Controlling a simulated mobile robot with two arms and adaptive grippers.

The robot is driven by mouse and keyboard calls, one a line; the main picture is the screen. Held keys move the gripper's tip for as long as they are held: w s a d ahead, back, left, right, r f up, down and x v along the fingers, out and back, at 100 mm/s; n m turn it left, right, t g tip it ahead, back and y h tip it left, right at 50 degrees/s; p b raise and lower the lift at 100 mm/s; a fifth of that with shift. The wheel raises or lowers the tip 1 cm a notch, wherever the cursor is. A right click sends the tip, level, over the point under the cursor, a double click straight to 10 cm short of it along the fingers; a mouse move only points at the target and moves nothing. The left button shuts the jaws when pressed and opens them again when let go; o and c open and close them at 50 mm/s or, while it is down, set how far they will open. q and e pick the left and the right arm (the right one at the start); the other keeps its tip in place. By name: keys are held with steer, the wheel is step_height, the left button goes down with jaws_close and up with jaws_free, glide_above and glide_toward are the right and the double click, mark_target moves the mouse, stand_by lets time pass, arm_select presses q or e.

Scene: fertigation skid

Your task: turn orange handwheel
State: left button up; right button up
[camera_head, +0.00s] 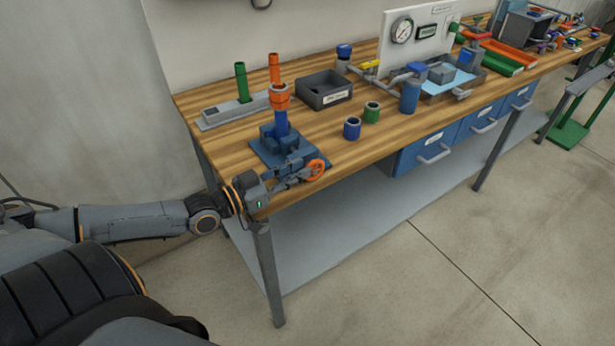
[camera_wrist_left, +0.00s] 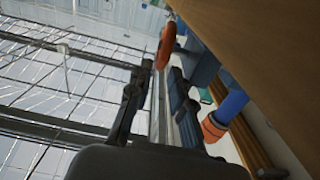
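The orange handwheel (camera_head: 317,169) is on the front of a blue vise-like fixture (camera_head: 262,152) at the near left end of the workbench. My left gripper (camera_head: 304,174) reaches in from the left, with its tips close to the handwheel. In the left wrist view the handwheel (camera_wrist_left: 166,45) shows nearly edge-on, just beyond and between the fingertips (camera_wrist_left: 162,70). The fingers stand apart with a visible gap and hold nothing. Whether a finger touches the rim I cannot tell. My right gripper is not in view.
An orange-collared pipe (camera_head: 280,97) stands upright in the fixture. Behind it are a grey rack (camera_head: 220,117) with a green rod (camera_head: 241,80) and a dark bin (camera_head: 324,92). Blue (camera_head: 352,128) and green (camera_head: 372,112) cups stand to the right. The bench's front edge lies close below the gripper.

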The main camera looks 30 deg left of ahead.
mark_target(307, 165)
arm_select(q)
steer(key=shift+b+x, duration=0.65)
steer(key=shift+x, duration=1.05)
jaws_close()
